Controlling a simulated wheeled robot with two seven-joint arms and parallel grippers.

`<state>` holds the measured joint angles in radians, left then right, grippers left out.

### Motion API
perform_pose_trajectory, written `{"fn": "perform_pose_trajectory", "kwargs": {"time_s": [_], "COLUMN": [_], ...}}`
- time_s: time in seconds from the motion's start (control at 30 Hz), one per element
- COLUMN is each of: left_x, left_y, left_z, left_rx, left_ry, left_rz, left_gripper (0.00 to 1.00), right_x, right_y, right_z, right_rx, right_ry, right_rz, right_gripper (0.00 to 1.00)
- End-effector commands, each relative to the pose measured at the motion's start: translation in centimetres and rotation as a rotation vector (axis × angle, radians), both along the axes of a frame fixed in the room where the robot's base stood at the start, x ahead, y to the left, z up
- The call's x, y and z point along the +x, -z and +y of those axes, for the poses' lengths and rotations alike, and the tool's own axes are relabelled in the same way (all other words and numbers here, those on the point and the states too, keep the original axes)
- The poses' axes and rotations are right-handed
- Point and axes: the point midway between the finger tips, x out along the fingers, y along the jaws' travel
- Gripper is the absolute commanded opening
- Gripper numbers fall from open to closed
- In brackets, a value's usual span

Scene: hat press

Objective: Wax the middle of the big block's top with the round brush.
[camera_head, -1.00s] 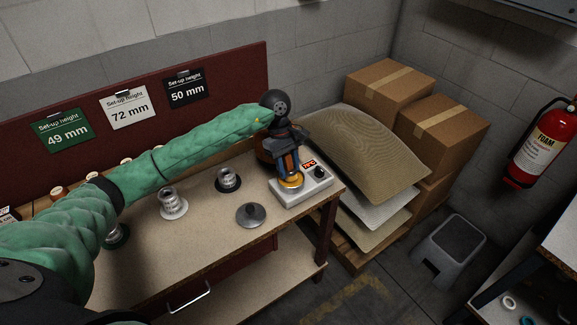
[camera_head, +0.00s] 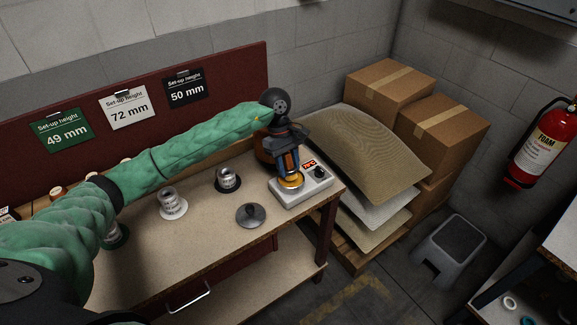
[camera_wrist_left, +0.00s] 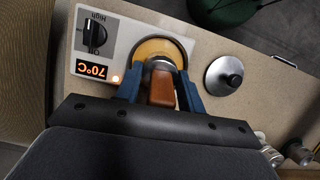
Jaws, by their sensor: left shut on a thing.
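My left gripper (camera_head: 288,164) is over the small heater at the right end of the bench. It is shut on the round brush, whose brown handle (camera_wrist_left: 162,86) shows between the blue fingers in the left wrist view. The brush's lower end is at the round pot of yellow wax (camera_wrist_left: 152,49); I cannot tell how deep it reaches. The pot (camera_head: 291,182) sits on the white heater (camera_head: 318,184), which reads 70°C. A brown rounded thing (camera_head: 264,148) is partly hidden behind my gripper; I cannot tell whether it is the big block. My right gripper is not in view.
A grey knobbed lid (camera_head: 250,215) lies on the bench left of the heater. Metal weights stand on dark (camera_head: 228,180) and white (camera_head: 173,204) bases. Sacks (camera_head: 365,150) and cardboard boxes (camera_head: 390,85) stand beyond the bench's right end. Bare bench top lies in front of the weights.

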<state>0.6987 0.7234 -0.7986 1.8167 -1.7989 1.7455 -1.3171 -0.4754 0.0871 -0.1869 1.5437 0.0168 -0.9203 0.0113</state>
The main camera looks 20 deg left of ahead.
Motion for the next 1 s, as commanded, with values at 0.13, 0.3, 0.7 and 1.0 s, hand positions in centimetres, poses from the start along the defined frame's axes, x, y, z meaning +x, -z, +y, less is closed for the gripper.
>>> {"fn": "perform_pose_trajectory", "kwargs": {"time_s": [0.13,0.3,0.7,1.0], "left_x": [0.1,0.1,0.1,0.1], "left_y": [-1.1,-2.3,-4.9,-6.4], "left_z": [0.0,0.0,0.0,0.0], "left_rx": [0.001,-0.001,-0.001,-0.001], "left_ry": [-0.001,0.001,0.001,0.0], "left_rz": [-0.003,-0.003,-0.003,-0.003], "left_gripper": [0.16,0.16,0.16,0.16], "right_x": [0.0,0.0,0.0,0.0], "right_y": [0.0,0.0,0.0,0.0], "right_z": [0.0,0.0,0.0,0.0], "right_rx": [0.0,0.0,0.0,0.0], "right_ry": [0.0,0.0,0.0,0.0], "right_rz": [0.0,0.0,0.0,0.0], "right_gripper": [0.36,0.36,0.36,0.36]}}
